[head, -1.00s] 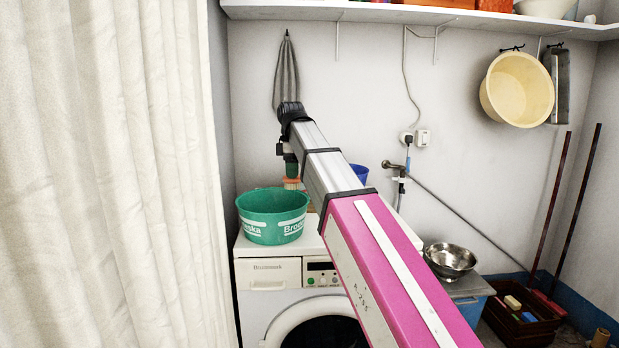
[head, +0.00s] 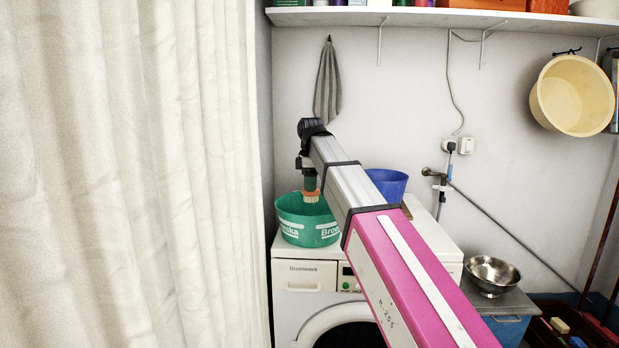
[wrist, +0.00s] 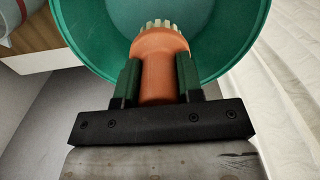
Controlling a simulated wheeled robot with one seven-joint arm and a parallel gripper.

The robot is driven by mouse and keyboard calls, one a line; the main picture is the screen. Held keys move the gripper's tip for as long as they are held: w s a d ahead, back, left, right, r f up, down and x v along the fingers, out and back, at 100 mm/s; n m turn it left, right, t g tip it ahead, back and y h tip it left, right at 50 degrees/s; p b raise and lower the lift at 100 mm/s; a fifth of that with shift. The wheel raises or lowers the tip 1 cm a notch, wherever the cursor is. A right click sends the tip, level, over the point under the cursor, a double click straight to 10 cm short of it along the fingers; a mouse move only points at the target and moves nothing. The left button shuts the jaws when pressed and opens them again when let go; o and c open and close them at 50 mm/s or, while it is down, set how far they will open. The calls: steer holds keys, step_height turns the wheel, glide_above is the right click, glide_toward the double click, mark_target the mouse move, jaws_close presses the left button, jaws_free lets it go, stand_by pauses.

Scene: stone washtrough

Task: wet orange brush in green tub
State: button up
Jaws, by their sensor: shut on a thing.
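The green tub (head: 293,229) stands on top of the washing machine, left of my arm in the head view. My gripper (head: 310,186) is shut on the orange brush (head: 311,196) and holds it at the tub's opening, bristles pointing down. In the wrist view my gripper (wrist: 159,85) has its two green fingers on either side of the orange brush (wrist: 160,60). The pale bristles show against the inside of the green tub (wrist: 100,30). I cannot tell whether the bristles touch water.
The washing machine (head: 305,277) has a blue tub (head: 388,183) behind my arm. A steel bowl (head: 492,272) stands at right, below a wall tap (head: 432,173). A white curtain (head: 150,180) hangs close at left. A grey cloth (head: 328,85) hangs on the wall, under a shelf (head: 440,18).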

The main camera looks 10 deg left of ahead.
steer(key=shift+f, duration=5.7)
steer(key=shift+r, duration=6.9)
